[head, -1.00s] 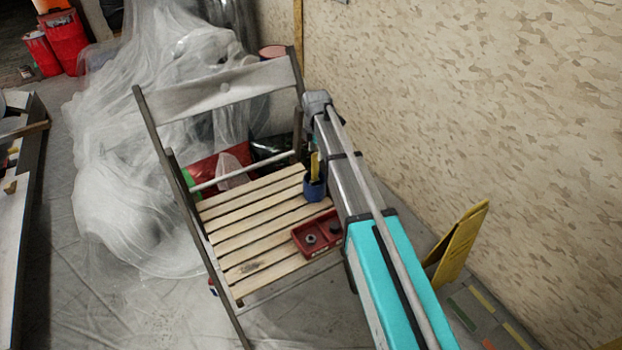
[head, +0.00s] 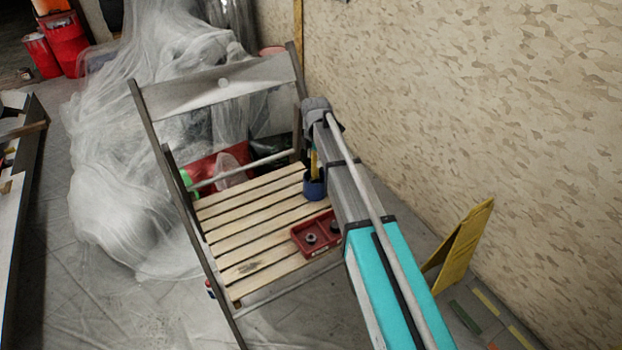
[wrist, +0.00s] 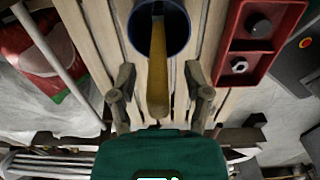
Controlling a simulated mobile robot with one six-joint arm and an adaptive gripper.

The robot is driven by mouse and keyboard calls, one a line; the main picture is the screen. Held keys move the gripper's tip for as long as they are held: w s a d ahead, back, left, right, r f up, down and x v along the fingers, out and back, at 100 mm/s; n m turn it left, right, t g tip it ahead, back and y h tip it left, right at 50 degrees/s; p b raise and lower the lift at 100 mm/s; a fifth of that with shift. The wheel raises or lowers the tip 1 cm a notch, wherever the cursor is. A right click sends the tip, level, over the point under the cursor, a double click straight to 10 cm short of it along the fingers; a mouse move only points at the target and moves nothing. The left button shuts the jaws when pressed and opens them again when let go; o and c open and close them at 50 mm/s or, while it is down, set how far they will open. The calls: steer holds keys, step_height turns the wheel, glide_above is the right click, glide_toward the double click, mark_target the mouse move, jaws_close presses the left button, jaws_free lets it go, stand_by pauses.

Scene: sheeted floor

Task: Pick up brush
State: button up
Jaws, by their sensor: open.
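The brush shows as a yellow handle (head: 314,162) standing up out of a blue cup (head: 315,188) on the slatted chair seat. The wrist view looks down on the handle (wrist: 158,75) and the cup (wrist: 157,40); the bristle end is not visible. My gripper (wrist: 160,88) is open. Its two dark fingers are apart, one left and one right of the handle in that picture, and no contact is seen.
The wooden folding chair (head: 250,230) bears a red tray (head: 316,234) with small dark parts, close beside the cup. Its backrest (head: 225,88) rises behind the seat. Plastic-draped things stand behind left. A patterned wall (head: 460,110) and a yellow folded sign (head: 460,248) are on the right.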

steer(key=shift+f+b, duration=0.35)
steer(key=shift+f, duration=0.25)
jaws_close()
stand_by(0.3)
